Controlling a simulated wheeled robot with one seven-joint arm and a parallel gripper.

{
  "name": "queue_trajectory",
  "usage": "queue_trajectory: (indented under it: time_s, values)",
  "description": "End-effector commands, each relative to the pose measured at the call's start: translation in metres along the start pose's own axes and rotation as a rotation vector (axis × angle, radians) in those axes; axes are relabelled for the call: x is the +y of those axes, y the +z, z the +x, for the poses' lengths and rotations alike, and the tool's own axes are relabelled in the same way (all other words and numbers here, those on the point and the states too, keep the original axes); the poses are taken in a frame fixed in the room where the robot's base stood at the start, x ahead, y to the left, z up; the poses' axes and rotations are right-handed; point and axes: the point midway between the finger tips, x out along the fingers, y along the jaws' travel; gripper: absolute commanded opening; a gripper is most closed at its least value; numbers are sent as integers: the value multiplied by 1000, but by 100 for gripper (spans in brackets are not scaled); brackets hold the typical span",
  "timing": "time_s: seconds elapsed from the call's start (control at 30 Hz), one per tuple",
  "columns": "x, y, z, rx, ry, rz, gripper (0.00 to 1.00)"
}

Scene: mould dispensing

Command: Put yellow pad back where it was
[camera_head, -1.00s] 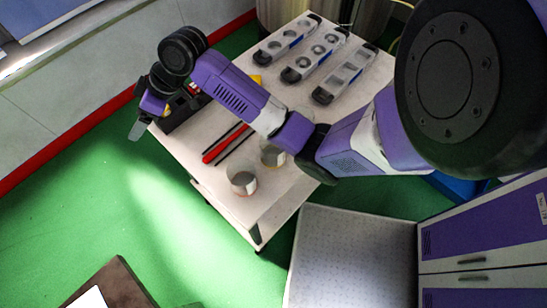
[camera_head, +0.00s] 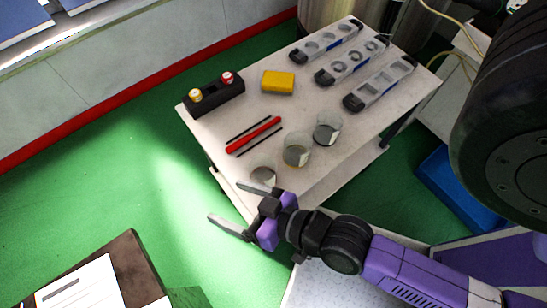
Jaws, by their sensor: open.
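The yellow pad (camera_head: 278,81) lies flat on the white table (camera_head: 200,128), towards the back left, between the black holder and the moulds. My gripper (camera_head: 235,207) is open and empty. It is off the front left edge of the table, near the front beaker, well apart from the pad. Its two fingers point left, one close to the table's edge and the other over the green floor. Nothing hides the pad.
A black holder (camera_head: 215,98) with a red-capped and a yellow-capped bottle stands left of the pad. A red bar (camera_head: 253,135) lies between thin black rods. Several beakers (camera_head: 297,151) stand along the front. Three long moulds (camera_head: 352,62) lie at the back right.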

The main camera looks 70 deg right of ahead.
Motion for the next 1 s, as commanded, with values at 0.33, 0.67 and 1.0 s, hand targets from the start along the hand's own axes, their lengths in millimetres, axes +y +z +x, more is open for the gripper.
queue_trajectory:
  time_s: [0.33,0.67,1.0]
  values:
    - [30,-28,-112,73,-49,-239,80]
    - [32,-41,-131,100,-81,-295,80]
    - [32,-41,-131,99,-80,-294,80]
